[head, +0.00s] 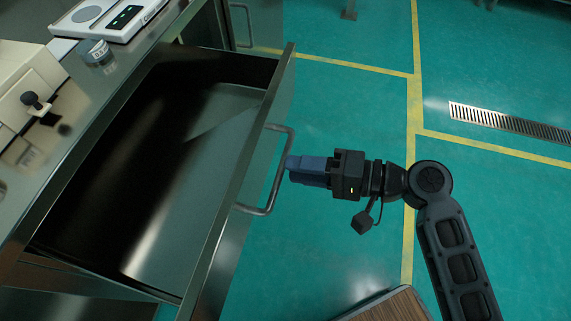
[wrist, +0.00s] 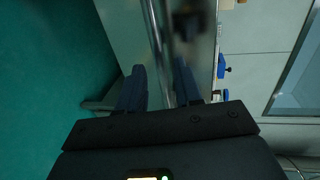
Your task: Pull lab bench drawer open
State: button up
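The lab bench drawer (head: 237,185) stands pulled well out in the head view, its dark, empty-looking inside open to above. Its grey bar handle (head: 277,180) is on the right, outer face of the drawer front. My gripper (head: 292,166) is at the handle's outer side, its blue fingertips close to the bar; I cannot tell whether they touch. In the wrist view my gripper (wrist: 160,85) has its two fingers apart, with a clear gap. A piece of the handle (wrist: 95,105) shows left of the left finger, partly hidden behind it.
The bench top (head: 100,82) holds a white scale (head: 108,15), a small labelled jar (head: 96,51) and a pale device (head: 25,85) at the left. A wooden-topped piece (head: 387,307) stands at the bottom. The green floor (head: 345,110) to the right is largely clear.

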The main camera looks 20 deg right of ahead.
jog(key=v, duration=0.3)
jog(key=shift+s+d, duration=0.2)
jog(key=shift+d, duration=0.05)
dwell(0.4)
jog(key=s+d+f+t+h+p, duration=0.1)
jog(key=s+d+f+h, duration=0.1)
jog(key=s+h, duration=0.4)
jog(key=s+d+f+h+p, duration=0.1)
jog(key=s+d+f+h, duration=0.2)
jog(key=s, duration=0.5)
jog(key=s+r+n+t+h, duration=0.1)
jog(key=s+r+n+t, duration=0.1)
jog(key=r, duration=0.6)
jog(key=s+r+n+t+h+p, duration=0.1)
jog(key=s+r+n+t+h, duration=0.1)
jog(key=s+r+n, duration=0.3)
notch_tip(320, 180, up, 3)
jog(key=shift+s+a+r+n, duration=0.15)
jog(key=shift+s+a+n, duration=0.2)
jog(key=shift+s, duration=0.8)
